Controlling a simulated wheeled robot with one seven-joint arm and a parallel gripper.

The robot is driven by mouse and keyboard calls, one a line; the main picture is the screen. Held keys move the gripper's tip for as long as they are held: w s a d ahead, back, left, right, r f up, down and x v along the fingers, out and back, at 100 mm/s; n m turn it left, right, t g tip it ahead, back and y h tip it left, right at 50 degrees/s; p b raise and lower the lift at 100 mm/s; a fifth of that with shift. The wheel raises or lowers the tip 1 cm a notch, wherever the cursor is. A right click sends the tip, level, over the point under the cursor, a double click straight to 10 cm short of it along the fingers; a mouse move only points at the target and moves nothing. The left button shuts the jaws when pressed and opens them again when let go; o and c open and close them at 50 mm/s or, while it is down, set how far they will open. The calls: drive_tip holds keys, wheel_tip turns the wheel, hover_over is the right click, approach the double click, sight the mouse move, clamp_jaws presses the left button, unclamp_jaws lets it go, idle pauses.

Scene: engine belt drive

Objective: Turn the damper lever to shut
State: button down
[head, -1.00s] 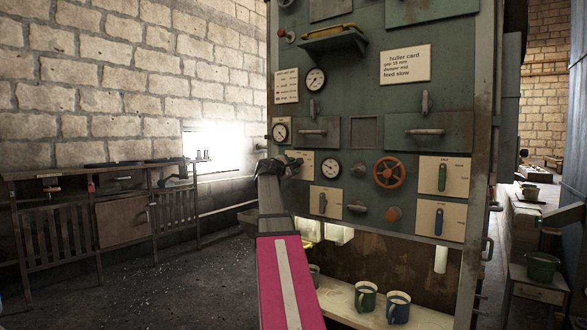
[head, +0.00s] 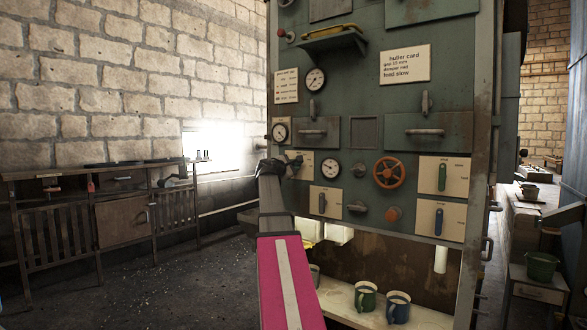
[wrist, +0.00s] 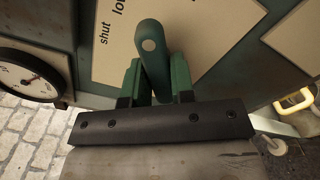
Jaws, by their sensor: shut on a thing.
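The damper lever (wrist: 152,50) is a dark green handle with a pale round pivot spot, mounted on a cream plate (wrist: 195,22). The plate reads "shut" and "lo…" to the left of the lever in the wrist view; the rest is cut off or hidden. My gripper (wrist: 157,80) has its two green fingers on either side of the lever's lower part and is shut on it. The lever points down toward my gripper in that view, not at the word "shut". In the head view my gripper (head: 290,163) is at the panel's left side and hides the lever.
A round gauge (wrist: 28,80) sits close left of the plate in the wrist view. The green panel (head: 345,185) also carries an orange handwheel (head: 389,173) and other levers. Mugs (head: 366,296) stand on the shelf below. A bench (head: 100,210) stands at the left wall.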

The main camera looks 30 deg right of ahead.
drive_tip(key=n, duration=0.6)
drive_tip(key=shift+s+f, duration=0.1)
drive_tip(key=shift+s, duration=0.05)
drive_tip(key=n, duration=0.4)
drive_tip(key=shift+n, duration=0.4)
drive_tip(key=c, duration=1)
unclamp_jaws()
drive_tip(key=v, duration=1)
drive_tip(key=shift+s+a, duration=0.15)
drive_tip(key=shift+a, duration=0.2)
